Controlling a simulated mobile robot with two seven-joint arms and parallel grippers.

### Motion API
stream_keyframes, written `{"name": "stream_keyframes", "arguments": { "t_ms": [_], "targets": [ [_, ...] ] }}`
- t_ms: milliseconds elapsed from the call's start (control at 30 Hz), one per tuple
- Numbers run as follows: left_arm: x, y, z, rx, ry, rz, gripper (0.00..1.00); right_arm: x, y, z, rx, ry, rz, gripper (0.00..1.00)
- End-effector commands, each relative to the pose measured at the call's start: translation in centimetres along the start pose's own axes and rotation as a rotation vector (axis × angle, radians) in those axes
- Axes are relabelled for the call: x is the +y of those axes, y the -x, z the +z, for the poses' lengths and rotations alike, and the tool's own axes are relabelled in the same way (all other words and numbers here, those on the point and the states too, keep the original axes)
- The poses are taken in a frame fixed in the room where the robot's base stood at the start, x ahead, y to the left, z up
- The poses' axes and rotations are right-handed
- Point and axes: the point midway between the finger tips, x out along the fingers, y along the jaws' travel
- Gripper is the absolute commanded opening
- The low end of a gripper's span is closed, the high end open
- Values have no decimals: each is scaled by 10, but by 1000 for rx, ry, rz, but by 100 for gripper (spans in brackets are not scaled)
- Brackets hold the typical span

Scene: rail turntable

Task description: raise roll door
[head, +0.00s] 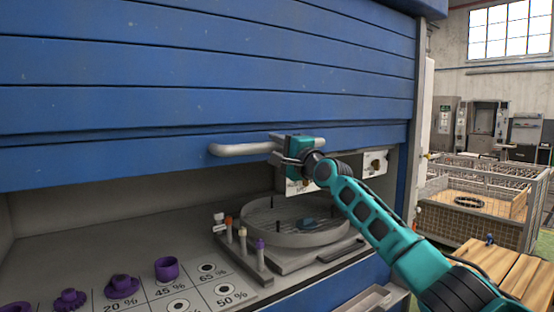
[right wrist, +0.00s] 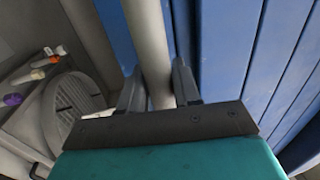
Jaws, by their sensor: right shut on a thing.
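The blue slatted roll door (head: 200,75) is partly raised, with an opening below its bottom edge. It also shows in the right wrist view (right wrist: 245,60). A light grey bar handle (head: 240,149) runs along the door's lower part. My right gripper (head: 285,147) is at the right part of the handle. In the right wrist view, the handle (right wrist: 149,40) passes between the two fingers of the right gripper (right wrist: 160,90), which is shut on it. My left gripper is not in view.
Inside the opening are a round turntable (head: 290,235), a rack with several small bottles (head: 243,245), and purple parts (head: 166,270) on a marked grey surface. At the right stand a wire crate (head: 470,200) and a wooden-slat surface (head: 500,268). A grey frame post (head: 425,120) borders the door.

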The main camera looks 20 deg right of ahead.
Motion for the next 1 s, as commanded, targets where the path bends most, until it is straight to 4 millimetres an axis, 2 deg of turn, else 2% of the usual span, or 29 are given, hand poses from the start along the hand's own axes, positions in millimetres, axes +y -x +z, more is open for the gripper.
{"name": "stream_keyframes", "arguments": {
  "t_ms": [33,400,433,600,1000],
  "targets": [
    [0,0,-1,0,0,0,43,-7,-1,0,0,1,-9,0],
    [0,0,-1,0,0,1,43,-7,-2,0,0,1,-8,0],
    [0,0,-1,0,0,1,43,-7,-2,0,0,1,-8,33],
    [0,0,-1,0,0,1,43,-6,-2,0,0,1,-5,49],
    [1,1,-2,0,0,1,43,-3,2,-1,-2,0,0,51]
  ]
}}
